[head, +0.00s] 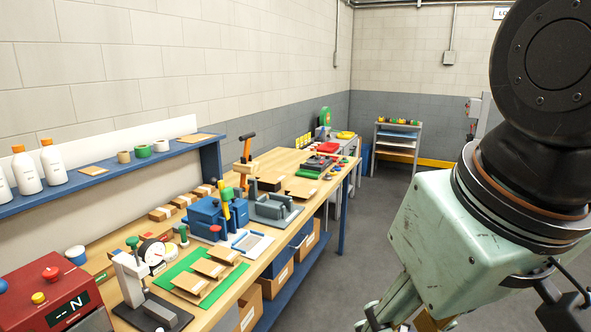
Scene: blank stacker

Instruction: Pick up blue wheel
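I cannot make out a blue wheel for certain. My gripper (418,312) is large and close to the camera at the lower right, with a pale green body. Its fingers run out of the bottom edge, so their tips and anything between them are hidden. It appears in front of the floor, to the right of the bench and apart from it.
A red display box (55,298), a grey stand (131,278), a green mat (188,291) and blue blocks (204,217) crowd the near bench. A blue wall shelf (100,180) holds bottles and rolls. A rack (397,143) stands at the back. The grey floor (345,250) is clear.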

